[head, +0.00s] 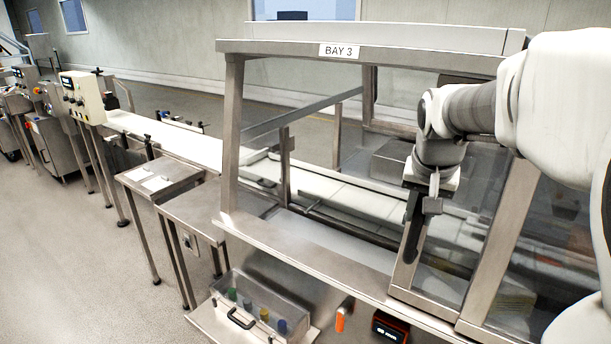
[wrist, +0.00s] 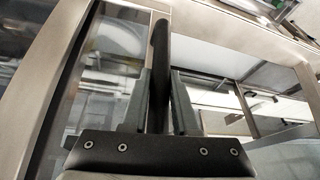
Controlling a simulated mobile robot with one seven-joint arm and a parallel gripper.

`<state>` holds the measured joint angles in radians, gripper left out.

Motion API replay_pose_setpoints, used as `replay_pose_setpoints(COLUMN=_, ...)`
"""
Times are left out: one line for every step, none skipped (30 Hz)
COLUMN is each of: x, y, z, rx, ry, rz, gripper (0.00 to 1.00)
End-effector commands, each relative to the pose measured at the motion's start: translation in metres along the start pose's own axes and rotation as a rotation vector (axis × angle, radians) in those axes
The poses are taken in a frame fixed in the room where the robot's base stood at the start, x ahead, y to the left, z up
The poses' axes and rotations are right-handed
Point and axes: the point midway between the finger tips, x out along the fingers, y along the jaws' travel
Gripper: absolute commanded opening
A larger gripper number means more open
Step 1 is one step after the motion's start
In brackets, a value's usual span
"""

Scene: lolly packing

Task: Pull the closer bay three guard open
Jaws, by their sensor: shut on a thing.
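The bay three guard (head: 403,277) is a clear, tinted panel in a steel frame, under the "BAY 3" sign (head: 339,51). It covers the right part of the bay front; the left part looks uncovered, with the conveyor showing through. A dark upright handle (head: 412,222) is on the guard's left stile. My gripper (head: 425,207) reaches in from the right and is shut on this handle. In the wrist view the handle (wrist: 160,40) stands between the two grey fingers, with the guard's frame to the left. The fingers hide part of the handle.
A white conveyor (head: 200,146) runs through the bay from the left. Below the bay are a clear box (head: 262,305) with coloured items, an orange handle (head: 341,318) and a dark red-trimmed box (head: 388,328). Steel side tables (head: 160,178) stand left. The floor at front left is clear.

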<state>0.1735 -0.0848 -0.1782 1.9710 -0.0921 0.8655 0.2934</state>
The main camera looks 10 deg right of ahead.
Motion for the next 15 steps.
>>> replay_pose_setpoints(x=0.0001, y=0.0014, z=0.0002, rx=0.001, ry=-0.001, rz=0.002, gripper=0.00)
replay_pose_setpoints(x=0.0000, y=0.0014, z=0.0001, rx=0.001, ry=-0.001, rz=0.002, gripper=0.00)
replay_pose_setpoints(x=0.0000, y=0.0013, z=0.0001, rx=0.001, ry=-0.001, rz=0.002, gripper=0.00)
replay_pose_setpoints(x=0.0000, y=0.0013, z=0.0001, rx=0.001, ry=-0.001, rz=0.002, gripper=0.00)
replay_pose_setpoints(x=0.0000, y=0.0012, z=0.0001, rx=0.000, ry=-0.001, rz=0.002, gripper=0.00)
replay_pose_setpoints(x=0.0000, y=0.0012, z=0.0000, rx=0.000, ry=-0.001, rz=0.002, gripper=0.00)
replay_pose_setpoints(x=0.0000, y=0.0011, z=0.0000, rx=0.000, ry=0.000, rz=0.002, gripper=0.00)
replay_pose_setpoints(x=0.0000, y=0.0011, z=0.0000, rx=0.000, ry=0.000, rz=0.002, gripper=0.00)
replay_pose_setpoints(x=0.0000, y=0.0011, z=0.0000, rx=0.000, ry=0.000, rz=0.001, gripper=0.33)
replay_pose_setpoints(x=0.0000, y=0.0010, z=-0.0001, rx=0.000, ry=0.000, rz=0.001, gripper=0.38)
replay_pose_setpoints(x=0.0000, y=0.0009, z=-0.0001, rx=0.000, ry=0.000, rz=0.001, gripper=0.44)
replay_pose_setpoints(x=0.0000, y=0.0008, z=-0.0001, rx=0.000, ry=0.000, rz=0.001, gripper=0.51)
replay_pose_setpoints(x=0.0000, y=0.0007, z=-0.0001, rx=0.000, ry=0.000, rz=0.001, gripper=0.56)
replay_pose_setpoints(x=0.0000, y=0.0006, z=-0.0001, rx=0.000, ry=0.000, rz=0.001, gripper=0.57)
replay_pose_setpoints(x=0.0000, y=0.0005, z=-0.0001, rx=0.000, ry=0.000, rz=0.001, gripper=0.57)
